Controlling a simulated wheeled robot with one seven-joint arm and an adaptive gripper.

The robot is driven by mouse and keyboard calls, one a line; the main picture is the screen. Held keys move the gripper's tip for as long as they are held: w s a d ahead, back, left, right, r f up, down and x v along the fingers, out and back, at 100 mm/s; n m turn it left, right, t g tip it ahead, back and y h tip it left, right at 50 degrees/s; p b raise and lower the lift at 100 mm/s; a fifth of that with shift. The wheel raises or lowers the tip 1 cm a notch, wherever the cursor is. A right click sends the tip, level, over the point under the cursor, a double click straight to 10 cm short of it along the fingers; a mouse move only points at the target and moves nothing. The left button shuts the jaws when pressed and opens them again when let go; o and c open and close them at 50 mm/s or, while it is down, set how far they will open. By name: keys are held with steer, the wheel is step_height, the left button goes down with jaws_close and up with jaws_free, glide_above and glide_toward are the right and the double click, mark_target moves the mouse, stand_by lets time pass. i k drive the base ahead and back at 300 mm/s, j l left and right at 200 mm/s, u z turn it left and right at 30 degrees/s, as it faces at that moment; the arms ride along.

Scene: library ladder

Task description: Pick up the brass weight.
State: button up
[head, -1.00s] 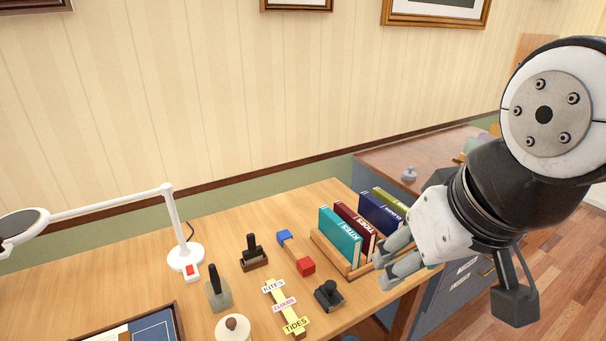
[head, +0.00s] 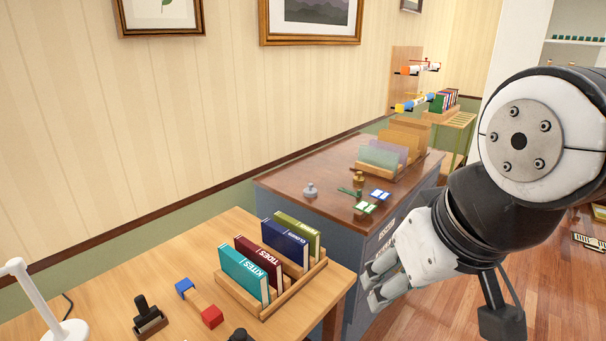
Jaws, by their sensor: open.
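The brass weight (head: 358,178) is a small gold-coloured piece standing on the brown top of the far cabinet (head: 290,185), right of the middle. A similar grey weight (head: 310,190) stands to its left on the same top. My gripper (head: 369,284) is open and empty, with its fingers pointing left. In the picture it is well below the brass weight, in front of the grey cabinet side, apart from both weights.
A green tool (head: 349,192) and small blue (head: 380,195) and green cards lie near the brass weight. A rack of translucent dividers (head: 380,168) stands behind it. A book rack (head: 268,300) sits on the nearer wooden desk (head: 110,300).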

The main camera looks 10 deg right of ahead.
mark_target(359, 179)
steer(key=z, duration=0.5)
steer(key=u, duration=0.25)
steer(key=i+l+u, duration=0.4)
steer(key=l+u, duration=0.25)
steer(key=i+l, duration=0.15)
steer(key=l, duration=0.2)
steer(key=i+l+u, duration=0.15)
steer(key=l, duration=0.25)
steer(key=i+l, duration=0.1)
steer(key=l, duration=0.25)
steer(key=i+l+u, duration=0.1)
steer(key=l, duration=0.3)
steer(key=i+l, duration=0.15)
steer(key=l, duration=0.25)
steer(key=i+l+u, duration=0.15)
steer(key=l, duration=0.25)
steer(key=i+l, duration=0.1)
steer(key=l, duration=0.75)
steer(key=i+l, duration=0.15)
steer(key=l, duration=0.25)
steer(key=i+l, duration=0.1)
steer(key=l, duration=0.3)
